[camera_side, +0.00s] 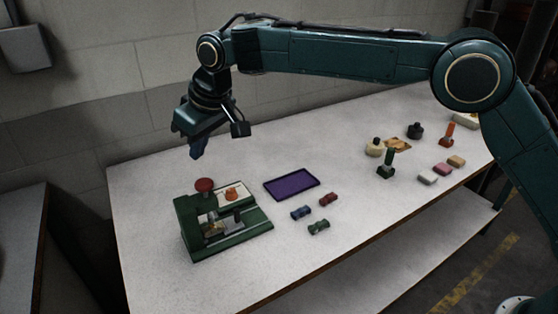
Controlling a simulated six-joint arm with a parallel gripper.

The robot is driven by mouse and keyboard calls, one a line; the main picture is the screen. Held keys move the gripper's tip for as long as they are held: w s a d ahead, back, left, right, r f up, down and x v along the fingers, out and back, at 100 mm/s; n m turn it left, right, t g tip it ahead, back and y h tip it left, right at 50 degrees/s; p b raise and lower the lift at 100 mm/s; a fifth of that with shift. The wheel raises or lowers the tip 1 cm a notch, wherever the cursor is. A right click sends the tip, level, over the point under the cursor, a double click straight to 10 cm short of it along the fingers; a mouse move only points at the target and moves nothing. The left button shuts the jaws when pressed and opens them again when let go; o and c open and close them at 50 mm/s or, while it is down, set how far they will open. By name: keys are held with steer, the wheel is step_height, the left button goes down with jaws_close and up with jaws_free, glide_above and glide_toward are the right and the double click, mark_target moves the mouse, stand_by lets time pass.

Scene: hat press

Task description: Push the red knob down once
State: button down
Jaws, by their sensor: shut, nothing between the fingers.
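The red knob (204,185) is a round disc on top of the green press (228,240) at the left of the table. It stands raised above the press frame. My gripper (196,155) points down, shut and empty, above the knob and apart from it. In this view the fingertips appear slightly left of the knob; the exact depth gap is hard to tell. A white plate with an orange piece (232,194) lies on the rear of the press. Metal parts sit inside the press frame.
A purple tray (291,196) lies right of the press. Small blue, red and green pieces (319,227) lie in front of it. Stamps, blocks and other small items (388,164) stand farther right. The table's (150,190) left edge is near the press. A wall is behind.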

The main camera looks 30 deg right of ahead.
steer(key=shift+r, duration=1.55)
stand_by(1.6)
steer(key=s+d+r+m, duration=0.1)
steer(key=s+d+r, duration=0.35)
steer(key=d, duration=0.35)
steer(key=s+d+r+m+t, duration=0.1)
steer(key=s+d+r, duration=0.2)
steer(key=s+d, duration=0.3)
steer(key=s+d+r+m, duration=0.1)
steer(key=s+d+r, duration=0.25)
steer(key=d, duration=0.55)
steer(key=s+d+f+m, duration=0.1)
steer(key=s+d+f, duration=0.2)
steer(key=s, duration=0.5)
steer(key=s+d+f+m+h, duration=0.1)
steer(key=s+d+f, duration=0.2)
steer(key=s+d, duration=0.2)
steer(key=s+d+f+m+h, duration=0.1)
steer(key=s+d+f, duration=0.2)
steer(key=s, duration=0.8)
steer(key=shift+s+d+f+t, duration=0.3)
steer(key=shift+s+d+f, duration=0.1)
steer(key=shift+f, duration=0.1)
